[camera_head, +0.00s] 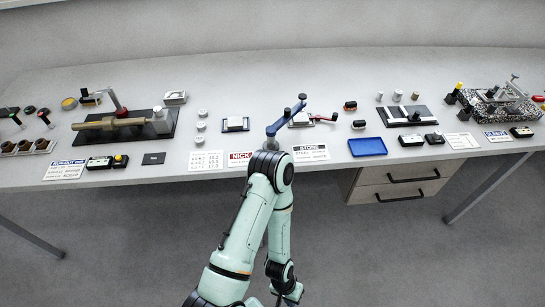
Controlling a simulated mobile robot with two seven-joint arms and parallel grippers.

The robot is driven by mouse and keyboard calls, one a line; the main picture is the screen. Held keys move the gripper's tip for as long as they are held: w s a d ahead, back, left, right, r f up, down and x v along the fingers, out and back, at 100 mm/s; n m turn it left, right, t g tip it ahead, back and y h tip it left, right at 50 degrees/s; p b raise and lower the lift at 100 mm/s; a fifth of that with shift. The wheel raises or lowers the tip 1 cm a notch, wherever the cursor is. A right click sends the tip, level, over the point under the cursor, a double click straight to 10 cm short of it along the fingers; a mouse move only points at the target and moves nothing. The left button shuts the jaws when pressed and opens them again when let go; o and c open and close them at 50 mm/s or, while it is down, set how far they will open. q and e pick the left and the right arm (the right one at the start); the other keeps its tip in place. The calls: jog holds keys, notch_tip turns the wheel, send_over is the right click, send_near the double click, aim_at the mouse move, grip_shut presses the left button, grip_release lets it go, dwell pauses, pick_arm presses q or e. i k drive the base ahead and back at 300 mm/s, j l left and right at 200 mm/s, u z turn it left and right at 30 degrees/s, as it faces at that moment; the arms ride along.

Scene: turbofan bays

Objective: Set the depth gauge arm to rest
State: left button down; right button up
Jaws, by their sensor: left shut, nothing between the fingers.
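A blue jointed arm (287,116) with dark knobs stands at the middle of the bench, behind the NICK and STONE cards. It looks like the depth gauge arm, but no label on it can be read. Its upper end leans to the right, and my elbow is just in front of its lower end. My left arm rises to the bench edge and folds back down. My left gripper (284,301) is low at the bottom edge of the picture, shut and empty, well below and apart from the blue arm. Its fingertips are barely visible. My right gripper is not in view.
A small block on a pad (235,124) is left of the blue arm, and a red-handled tool (322,118) is right of it. A blue tray (367,147) lies near the front edge. Drawers (396,180) hang below. Fixtures crowd both bench ends.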

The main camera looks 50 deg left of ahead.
aim_at(271, 131)
jog(key=u, duration=1.6)
jog(key=i+l, duration=0.1)
